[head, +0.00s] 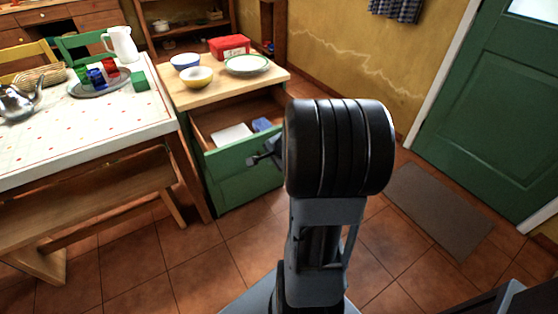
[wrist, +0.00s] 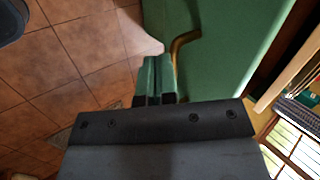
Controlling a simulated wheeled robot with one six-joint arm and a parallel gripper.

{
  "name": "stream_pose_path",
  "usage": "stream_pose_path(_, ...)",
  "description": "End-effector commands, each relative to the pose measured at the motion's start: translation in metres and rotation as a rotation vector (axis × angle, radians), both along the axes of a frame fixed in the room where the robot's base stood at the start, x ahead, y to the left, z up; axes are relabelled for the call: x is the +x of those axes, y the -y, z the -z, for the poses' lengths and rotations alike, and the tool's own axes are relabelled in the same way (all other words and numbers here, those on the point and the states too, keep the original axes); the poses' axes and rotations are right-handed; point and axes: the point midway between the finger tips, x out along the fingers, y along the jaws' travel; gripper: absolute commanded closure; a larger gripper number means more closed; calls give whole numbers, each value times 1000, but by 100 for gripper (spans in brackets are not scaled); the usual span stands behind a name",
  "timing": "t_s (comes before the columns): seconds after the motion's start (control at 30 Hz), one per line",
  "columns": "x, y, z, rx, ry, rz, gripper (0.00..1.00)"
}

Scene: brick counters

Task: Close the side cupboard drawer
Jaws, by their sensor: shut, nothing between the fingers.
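The side cupboard (head: 216,98) has a light wood top and stands right of the table in the head view. Its green-fronted drawer (head: 232,180) is pulled out, with a white item and a blue item inside. My gripper (head: 262,158) is at the right part of the drawer front, partly hidden behind my arm. In the wrist view my gripper (wrist: 158,64) is shut and empty, its fingertips close to the green drawer front (wrist: 222,62) and beside a brass handle (wrist: 184,44). I cannot tell whether they touch.
A table (head: 90,125) with a tray (head: 100,88) and kettle (head: 18,102) stands at left, with a bench (head: 90,205) before it. Bowls, a plate (head: 247,64) and a red box (head: 230,46) rest on the cupboard. Tiled floor is free in front; a mat (head: 437,208) lies by the green door.

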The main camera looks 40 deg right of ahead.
Motion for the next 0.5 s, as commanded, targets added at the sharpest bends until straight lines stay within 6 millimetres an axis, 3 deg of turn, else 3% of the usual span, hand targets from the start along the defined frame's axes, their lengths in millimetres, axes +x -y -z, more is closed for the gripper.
stream_pose_path(0.2, 12, -1, 5, -1, 0, 0, 100)
stream_pose_path(0.5, 14, 0, 5, -1, 0, 1, 100)
